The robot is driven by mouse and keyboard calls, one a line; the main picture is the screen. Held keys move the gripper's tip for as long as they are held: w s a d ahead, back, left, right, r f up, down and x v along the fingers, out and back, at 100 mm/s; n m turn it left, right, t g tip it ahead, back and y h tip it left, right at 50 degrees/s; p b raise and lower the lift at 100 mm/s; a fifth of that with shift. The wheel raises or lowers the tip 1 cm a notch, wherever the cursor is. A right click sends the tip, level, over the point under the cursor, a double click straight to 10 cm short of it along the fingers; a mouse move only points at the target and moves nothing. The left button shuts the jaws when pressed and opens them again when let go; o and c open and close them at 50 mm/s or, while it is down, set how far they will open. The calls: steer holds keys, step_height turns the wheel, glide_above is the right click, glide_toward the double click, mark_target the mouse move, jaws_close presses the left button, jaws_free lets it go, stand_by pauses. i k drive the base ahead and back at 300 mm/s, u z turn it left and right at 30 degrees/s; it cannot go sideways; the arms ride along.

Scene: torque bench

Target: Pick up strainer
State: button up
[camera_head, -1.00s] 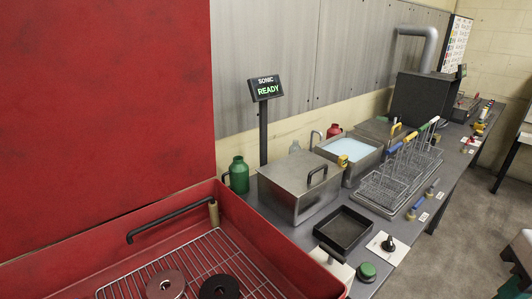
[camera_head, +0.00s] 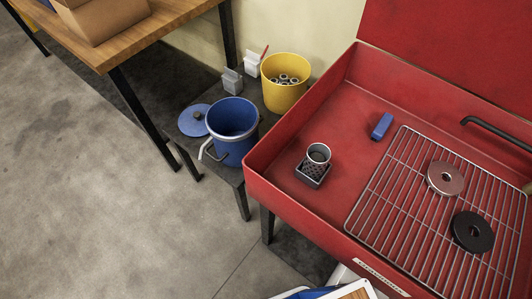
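A small round metal cup (camera_head: 318,153), which looks like the strainer, stands in the left part of the red basin (camera_head: 276,141). It sits on or in a dark square holder with a mesh pattern (camera_head: 313,175); I cannot tell how deep it is seated. Its rim faces up. My gripper is not in view.
A blue block (camera_head: 382,126) lies behind the cup. Left of the basin, a low table holds a blue bucket (camera_head: 232,130) and a yellow bucket (camera_head: 285,84).

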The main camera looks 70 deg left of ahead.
mark_target(318, 155)
steer(key=u, duration=1.85)
